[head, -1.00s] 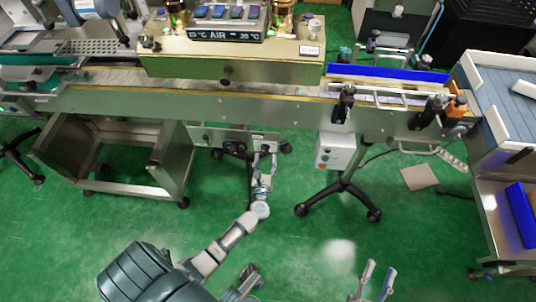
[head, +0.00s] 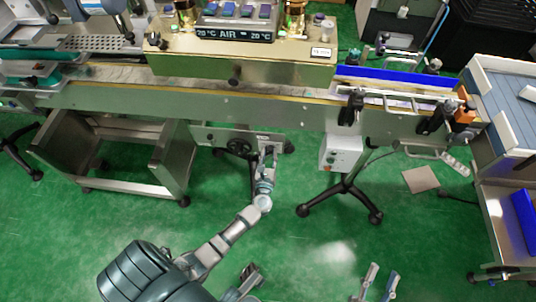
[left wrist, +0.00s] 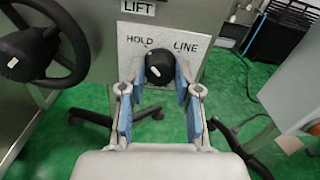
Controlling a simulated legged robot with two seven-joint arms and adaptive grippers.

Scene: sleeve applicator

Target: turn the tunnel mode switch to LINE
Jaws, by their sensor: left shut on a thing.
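The tunnel mode switch (left wrist: 159,67) is a round black knob with a white mark, on a pale plate (left wrist: 132,42) lettered HOLD at left and LINE at right. The white mark is on the knob's face; I cannot tell exactly which label it points to. My left gripper (left wrist: 157,84) has its blue-padded fingers on both sides of the knob and is shut on it. In the head view my left gripper (head: 268,153) reaches the panel under the conveyor; the knob is too small to make out there. My right gripper (head: 377,283) is empty with its fingers apart, at the bottom right.
A black handwheel (left wrist: 38,42) is left of the switch, and a LIFT label (left wrist: 137,8) is above it. A grey control box (head: 341,153) on a black wheeled stand is to the right of my left gripper. The green floor in front is mostly clear.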

